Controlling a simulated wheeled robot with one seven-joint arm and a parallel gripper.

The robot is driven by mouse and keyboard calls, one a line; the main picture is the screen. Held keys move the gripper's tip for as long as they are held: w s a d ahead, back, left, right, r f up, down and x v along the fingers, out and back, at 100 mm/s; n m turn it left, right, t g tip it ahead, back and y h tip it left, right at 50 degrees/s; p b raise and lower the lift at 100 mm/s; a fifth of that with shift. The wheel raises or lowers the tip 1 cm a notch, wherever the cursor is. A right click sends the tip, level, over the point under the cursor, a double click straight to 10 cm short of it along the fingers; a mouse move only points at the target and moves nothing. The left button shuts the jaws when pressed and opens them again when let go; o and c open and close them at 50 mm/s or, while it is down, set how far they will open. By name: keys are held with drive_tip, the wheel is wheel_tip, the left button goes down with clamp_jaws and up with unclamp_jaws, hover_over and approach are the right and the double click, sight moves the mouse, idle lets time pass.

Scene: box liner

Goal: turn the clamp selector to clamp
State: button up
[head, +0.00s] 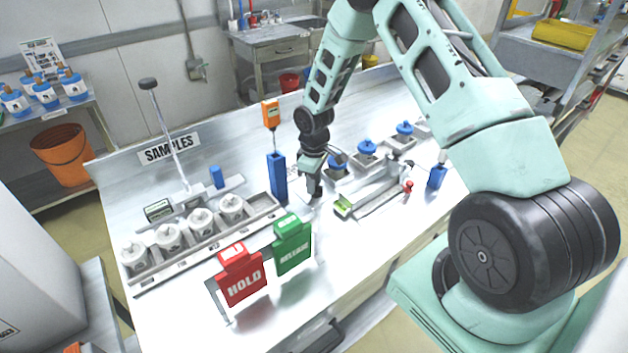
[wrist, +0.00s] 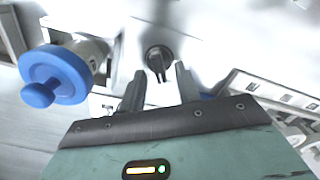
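My gripper (wrist: 160,74) is open in the wrist view, its two dark fingers apart. A black round knob with a narrow bar handle (wrist: 157,57), which looks like the clamp selector, shows just past and between the fingertips. Its bar points roughly toward the gripper. Neither finger clearly touches it, and I cannot read any marking at it. In the head view my gripper (head: 313,190) points down at the middle of the bench, and the knob is hidden there.
In the head view, a blue holder with an orange-topped tool (head: 277,175) stands left of my gripper. Red HOLD (head: 241,278) and green RELEASE (head: 292,246) signs stand at the front. Sample jars (head: 200,221) line the left.

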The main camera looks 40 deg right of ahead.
clamp_jaws()
drive_tip(key=shift+m+b, duration=0.35)
drive_tip(key=shift+m, duration=0.05)
drive_tip(key=m+b, duration=0.2)
drive_tip(key=m, duration=0.2)
drive_tip(key=shift+d+f+m+b, duration=0.1)
drive_tip(key=shift+d+m+b, duration=0.05)
drive_tip(key=shift+m+b, duration=0.2)
drive_tip(key=m, duration=0.2)
drive_tip(key=m+b, duration=0.1)
drive_tip(key=m, duration=0.3)
drive_tip(key=shift+d+m+b, duration=0.25)
drive_tip(key=shift+b, duration=0.15)
unclamp_jaws()
